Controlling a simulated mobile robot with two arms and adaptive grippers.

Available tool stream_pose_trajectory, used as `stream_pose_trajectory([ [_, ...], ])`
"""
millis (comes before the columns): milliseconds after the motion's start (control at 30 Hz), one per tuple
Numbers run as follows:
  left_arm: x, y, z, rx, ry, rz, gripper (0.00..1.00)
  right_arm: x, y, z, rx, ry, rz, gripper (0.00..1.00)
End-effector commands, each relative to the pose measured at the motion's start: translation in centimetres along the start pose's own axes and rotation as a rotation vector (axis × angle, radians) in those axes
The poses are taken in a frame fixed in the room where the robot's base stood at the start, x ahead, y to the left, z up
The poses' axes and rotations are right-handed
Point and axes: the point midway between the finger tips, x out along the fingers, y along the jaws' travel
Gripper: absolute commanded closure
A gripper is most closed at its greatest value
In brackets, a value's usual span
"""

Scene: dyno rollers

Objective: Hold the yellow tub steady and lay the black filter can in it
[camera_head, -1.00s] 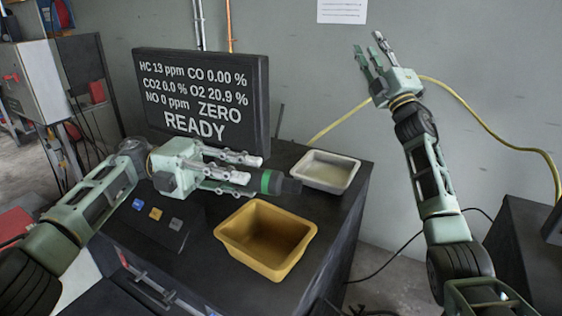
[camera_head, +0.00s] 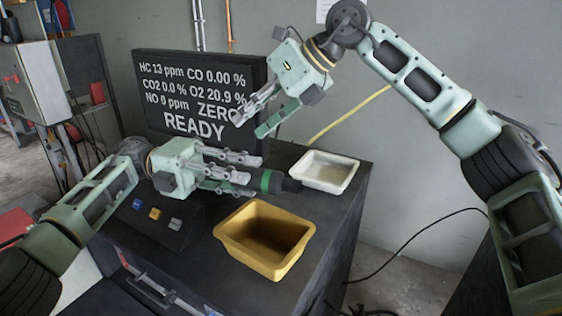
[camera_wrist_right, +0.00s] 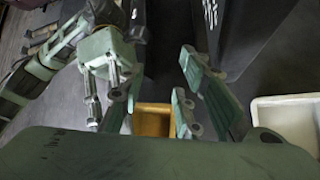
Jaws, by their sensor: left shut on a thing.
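The black filter can (camera_head: 280,183), with a green band, lies sideways in my left gripper (camera_head: 248,174). The left fingers are shut on its left end, and its right end sticks out above the table, behind the yellow tub (camera_head: 238,250). The tub is empty and upright near the front of the table; nothing grips it. My right gripper (camera_head: 250,125) is open and empty, pointing down-left in front of the display, above the can. The right wrist view shows part of the tub (camera_wrist_right: 152,122) beyond the fingers; I cannot make out the can there.
A white tray (camera_head: 325,172) stands at the table's back right, close to the can's end. The dark display (camera_head: 200,95) stands behind the left gripper. A sloped button box (camera_head: 155,215) is left of the tub. Bare table (camera_head: 330,225) shows right of the tub.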

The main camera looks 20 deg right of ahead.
Motion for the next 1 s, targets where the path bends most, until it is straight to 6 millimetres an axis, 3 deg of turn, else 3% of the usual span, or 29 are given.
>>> stream_pose_trajectory([
  [33, 0.0, 0.0, 0.0, 0.0, -0.001, -0.001, 1.0, 1.1, -0.4, -1.4, -0.017, 0.099, -0.031, 0.69],
  [167, 0.0, 0.0, 0.0, 0.0, -0.001, -0.001, 1.0, 2.3, -1.6, -5.2, -0.058, 0.347, -0.104, 0.69],
  [400, 0.0, 0.0, 0.0, 0.0, 0.0, -0.001, 1.0, 1.6, -2.5, -9.3, -0.094, 0.65, -0.18, 0.69],
  [667, 0.0, 0.0, 0.0, 0.0, 0.0, -0.001, 1.0, 2.1, -2.9, -11.1, -0.1, 0.727, -0.193, 0.69],
  [1000, 0.0, 0.0, 0.0, 0.0, 0.0, -0.001, 1.0, 6.6, -4.2, -15.2, -0.099, 0.725, -0.194, 0.69],
])
